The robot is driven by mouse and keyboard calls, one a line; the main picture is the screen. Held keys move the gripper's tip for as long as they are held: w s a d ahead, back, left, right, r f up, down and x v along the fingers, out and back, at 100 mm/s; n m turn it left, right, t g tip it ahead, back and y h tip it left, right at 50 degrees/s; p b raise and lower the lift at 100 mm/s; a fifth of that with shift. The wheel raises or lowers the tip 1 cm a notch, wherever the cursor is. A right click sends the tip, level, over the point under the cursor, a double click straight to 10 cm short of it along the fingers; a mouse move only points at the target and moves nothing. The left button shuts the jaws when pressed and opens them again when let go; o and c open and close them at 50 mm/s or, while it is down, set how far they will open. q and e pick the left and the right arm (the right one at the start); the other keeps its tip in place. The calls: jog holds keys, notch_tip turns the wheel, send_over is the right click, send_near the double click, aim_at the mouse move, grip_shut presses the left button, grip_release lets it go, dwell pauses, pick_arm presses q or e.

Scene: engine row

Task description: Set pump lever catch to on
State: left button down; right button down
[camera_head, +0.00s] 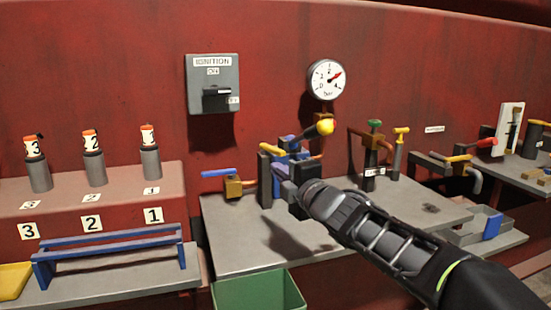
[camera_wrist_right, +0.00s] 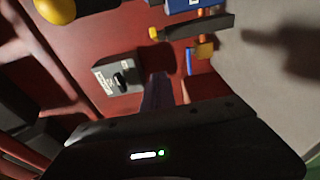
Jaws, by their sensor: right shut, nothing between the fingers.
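The pump (camera_head: 290,146) has blue parts and a dark lever that slants up to a yellow ball knob (camera_head: 325,127). The ball also shows at the top left of the right wrist view (camera_wrist_right: 55,10). A dark upright post (camera_head: 264,180) with a small yellow tip (camera_head: 270,148) stands just left of the pump; I cannot tell whether it is the catch. My right gripper (camera_head: 279,172) is shut and empty, close beside the post and below the pump. It hides part of the pump's base; contact is unclear. My left gripper is out of view.
A brass valve with a blue handle (camera_head: 217,173) stands left of the post. The ignition box (camera_head: 213,85) and gauge (camera_head: 325,79) are on the red wall. Green- and yellow-handled valves stand to the right. A green bin (camera_head: 258,291) is below the grey bench (camera_head: 230,235).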

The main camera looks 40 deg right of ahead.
aim_at(283, 153)
jog(key=w+d, duration=0.5)
jog(key=w, duration=0.4)
jog(key=shift+d+p, duration=0.35)
jog(key=shift+p, duration=0.05)
jog(key=shift+d, duration=0.3)
dwell(0.6)
jog(key=shift+s+d+r+p, duration=0.1)
jog(key=shift+s+d+p, duration=0.05)
jog(key=shift+d+p, duration=1.65)
jog(key=shift+d, duration=0.2)
jog(key=shift+f, duration=0.2)
